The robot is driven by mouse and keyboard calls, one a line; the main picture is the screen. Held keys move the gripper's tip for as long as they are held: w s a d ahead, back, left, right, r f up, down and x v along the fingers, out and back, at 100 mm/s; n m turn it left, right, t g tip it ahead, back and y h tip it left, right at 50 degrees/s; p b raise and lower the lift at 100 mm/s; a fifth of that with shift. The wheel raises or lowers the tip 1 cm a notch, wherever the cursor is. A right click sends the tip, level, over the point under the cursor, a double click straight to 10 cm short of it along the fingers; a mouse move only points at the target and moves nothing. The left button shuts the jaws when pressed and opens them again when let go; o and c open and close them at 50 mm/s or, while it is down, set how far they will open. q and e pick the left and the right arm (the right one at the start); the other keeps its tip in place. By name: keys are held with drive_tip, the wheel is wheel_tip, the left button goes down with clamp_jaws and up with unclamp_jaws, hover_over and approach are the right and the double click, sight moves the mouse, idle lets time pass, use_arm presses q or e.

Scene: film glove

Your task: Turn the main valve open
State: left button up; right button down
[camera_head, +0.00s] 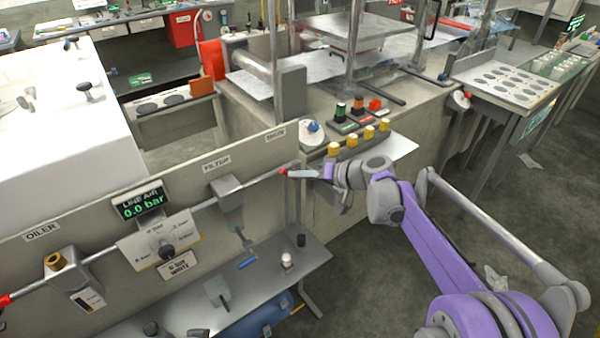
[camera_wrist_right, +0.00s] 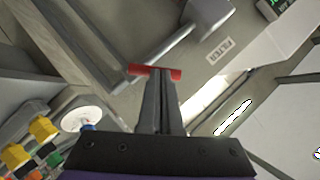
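A red valve handle (camera_head: 284,171) sits at the right end of the grey pipe on the panel, below a small label too blurred to read surely. The handle (camera_wrist_right: 138,69) also shows in the right wrist view as a red bar across my fingertips. My right gripper (camera_head: 299,173) reaches it from the right; its fingers (camera_wrist_right: 161,75) are close together and overlap the middle of the bar. I cannot tell whether they touch it. The line air display (camera_head: 141,201) reads 0.0 bar. My left gripper is not in view.
The pipe runs left through the filter (camera_head: 228,193), a regulator knob plate (camera_head: 160,240) and the oiler (camera_head: 73,278). Another red handle (camera_head: 5,300) is at its left end. Yellow-capped buttons (camera_head: 351,142) stand behind my right gripper. A shelf (camera_head: 255,292) lies below.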

drive_tip(key=f+n+t+h, duration=0.1)
drive_tip(key=s+a+n+h+p, duration=0.1)
drive_tip(key=n+h, duration=0.1)
drive_tip(key=a+f+n+t+h+p, duration=0.1)
drive_tip(key=shift+s+a+f+t+h, duration=0.2)
drive_tip(key=shift+s+f+t+h, duration=0.1)
drive_tip(key=shift+s+h, duration=0.1)
drive_tip(key=shift+f, duration=0.1)
idle(0.5)
drive_tip(key=shift+w, duration=0.1)
idle(0.4)
drive_tip(key=shift+w+d+r+p, duration=0.2)
drive_tip(key=shift+w+d+p, duration=0.2)
drive_tip(key=shift+d, duration=0.2)
drive_tip(key=shift+s+r, duration=0.1)
